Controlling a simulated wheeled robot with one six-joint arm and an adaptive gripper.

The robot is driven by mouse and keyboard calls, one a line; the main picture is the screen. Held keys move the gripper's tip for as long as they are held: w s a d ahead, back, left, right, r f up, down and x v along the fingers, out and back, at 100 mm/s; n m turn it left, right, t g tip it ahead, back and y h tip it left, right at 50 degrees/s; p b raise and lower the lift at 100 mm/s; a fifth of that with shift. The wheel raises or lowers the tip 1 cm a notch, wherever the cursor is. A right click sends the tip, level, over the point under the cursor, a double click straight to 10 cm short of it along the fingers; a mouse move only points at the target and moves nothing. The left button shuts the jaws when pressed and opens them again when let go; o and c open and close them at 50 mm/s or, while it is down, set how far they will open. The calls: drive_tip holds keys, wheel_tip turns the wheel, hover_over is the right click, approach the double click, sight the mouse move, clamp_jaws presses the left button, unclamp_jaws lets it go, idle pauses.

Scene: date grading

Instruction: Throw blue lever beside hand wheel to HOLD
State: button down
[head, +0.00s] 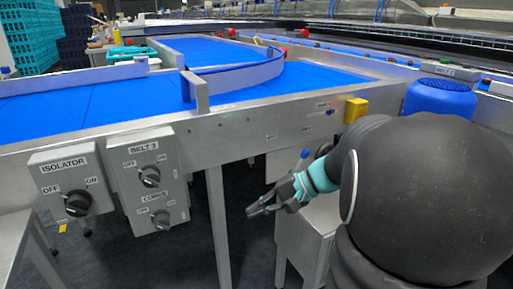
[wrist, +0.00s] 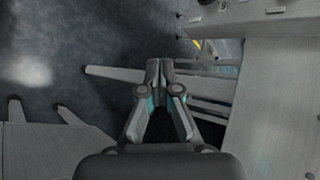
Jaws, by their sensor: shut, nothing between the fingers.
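My gripper (head: 258,208) is shut and empty, held low in front of the conveyor's side frame. In the wrist view its fingertips (wrist: 160,66) are together over the dark floor. A small blue knob (head: 305,153) shows just above and behind my gripper in the head view, apart from it; it may be the lever's end, but I cannot tell. A tiny blue mark (head: 330,112) sits by small labels on the side frame, too small to read. I cannot make out a hand wheel; my arm hides part of that area.
Isolator (head: 65,190) and belt/curve (head: 150,180) switch boxes hang at the left. A steel leg (head: 216,215) and a grey cabinet (head: 308,235) stand near my gripper. A yellow box (head: 355,109) and blue drum (head: 440,97) are at the right. Open floor lies between the legs.

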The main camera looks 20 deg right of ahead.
drive_tip(key=w+d+m+t+y, duration=0.2)
drive_tip(key=w+d+m+t, duration=0.15)
drive_tip(key=d, duration=0.55)
drive_tip(key=m+t+h, duration=0.3)
drive_tip(key=m+t, duration=0.3)
drive_tip(key=t, duration=0.4)
approach(302, 158)
drive_tip(key=shift+n, duration=0.25)
drive_tip(key=d, duration=0.2)
drive_tip(key=s+d, duration=0.1)
drive_tip(key=d, duration=0.1)
drive_tip(key=shift+d, duration=0.4)
drive_tip(key=shift+g, duration=0.25)
drive_tip(key=p+x, duration=0.1)
drive_tip(key=x, duration=0.9)
drive_tip(key=shift+w, duration=0.1)
